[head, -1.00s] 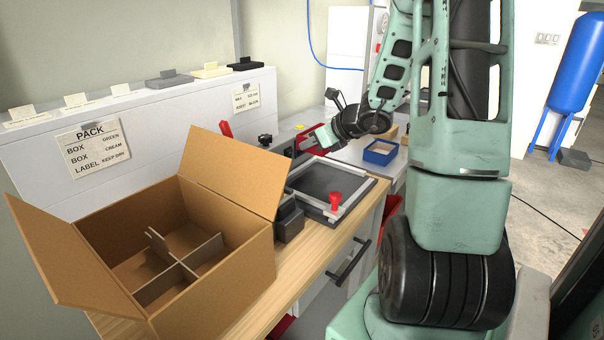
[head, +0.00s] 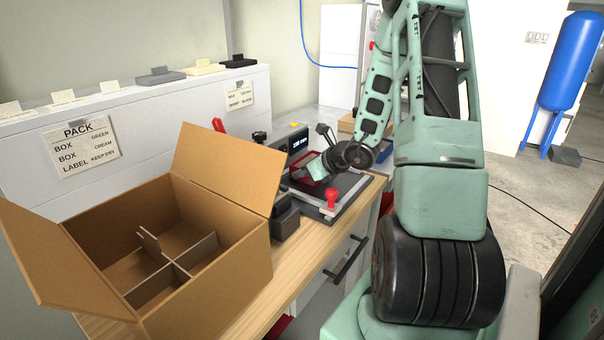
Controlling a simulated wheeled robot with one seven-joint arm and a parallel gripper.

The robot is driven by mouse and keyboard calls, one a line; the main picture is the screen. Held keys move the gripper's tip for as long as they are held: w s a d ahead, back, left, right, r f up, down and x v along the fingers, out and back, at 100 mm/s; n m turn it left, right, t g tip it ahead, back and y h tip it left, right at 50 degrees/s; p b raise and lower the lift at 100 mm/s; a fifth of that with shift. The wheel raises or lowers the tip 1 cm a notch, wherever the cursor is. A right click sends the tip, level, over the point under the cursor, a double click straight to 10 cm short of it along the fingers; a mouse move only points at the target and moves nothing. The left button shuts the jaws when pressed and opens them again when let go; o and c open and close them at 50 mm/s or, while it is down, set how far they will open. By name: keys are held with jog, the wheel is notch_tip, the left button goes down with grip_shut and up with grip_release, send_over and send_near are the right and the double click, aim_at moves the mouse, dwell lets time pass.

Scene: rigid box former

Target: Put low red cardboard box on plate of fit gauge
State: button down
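The fit gauge stands on the wooden bench top beyond the large carton. It has a dark plate (head: 339,189) in a grey frame, a red knob (head: 333,198) at its near corner and a display (head: 298,142) at its back. My gripper (head: 314,169) is low over the far left part of the plate. The low red cardboard box (head: 303,173) is at its end, partly covered by the gripper. The fingers are too small to see clearly, but the box has moved along with the gripper. I cannot tell whether the box touches the plate.
A large open carton (head: 90,232) with dividers stands at the near left, one raised flap beside the gauge. A white ledge with signs (head: 82,146) runs behind. My arm hides part of the bench to the right. A blue tank (head: 570,75) stands far right.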

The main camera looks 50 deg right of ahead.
jog(key=shift+f, duration=0.1)
jog(key=c, duration=2.1)
grip_release()
jog(key=o, duration=0.5)
jog(key=shift+c, duration=0.2)
jog(key=shift+s+r, duration=0.15)
jog(key=shift+r, duration=0.15)
jog(key=p+v, duration=0.1)
jog(key=v, duration=1)
jog(key=shift+s+r, duration=0.2)
jog(key=shift+s, duration=0.05)
